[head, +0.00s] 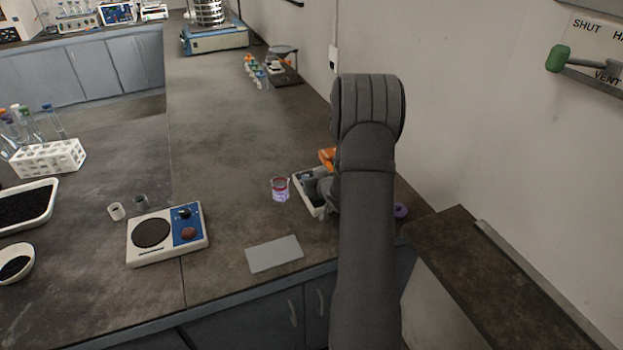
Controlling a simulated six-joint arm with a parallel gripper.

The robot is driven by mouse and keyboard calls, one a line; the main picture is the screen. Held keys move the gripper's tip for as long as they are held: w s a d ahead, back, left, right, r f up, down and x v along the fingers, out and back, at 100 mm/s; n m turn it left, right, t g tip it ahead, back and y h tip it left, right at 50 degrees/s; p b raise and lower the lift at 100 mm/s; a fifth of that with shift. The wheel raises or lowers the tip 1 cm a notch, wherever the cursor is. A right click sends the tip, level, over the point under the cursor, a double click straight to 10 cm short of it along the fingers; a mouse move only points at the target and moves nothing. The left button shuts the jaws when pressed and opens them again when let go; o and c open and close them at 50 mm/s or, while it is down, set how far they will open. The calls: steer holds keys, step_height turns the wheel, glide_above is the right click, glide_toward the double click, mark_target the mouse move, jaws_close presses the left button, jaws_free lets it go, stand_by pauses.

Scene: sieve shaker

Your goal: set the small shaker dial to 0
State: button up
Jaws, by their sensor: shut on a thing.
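A small white device (301,193), likely the small shaker, stands at the right of the bench and is mostly hidden behind my arm. Its dial and the dial's setting cannot be seen. My gripper (325,192) is low over this device, at its right side. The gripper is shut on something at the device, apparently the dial. The fingertips are largely hidden by the device and my own arm.
A beaker with purple liquid (280,190) stands just left of the device. A grey plate (274,254) lies in front. A white unit with a blue panel (165,236) is further left. The wall (480,110) is close on the right. The bench centre is clear.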

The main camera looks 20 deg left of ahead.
steer(key=shift+r, duration=0.15)
steer(key=o, duration=1)
steer(key=v, duration=1.7)
steer(key=shift+s+d, duration=0.1)
steer(key=shift+d, duration=0.05)
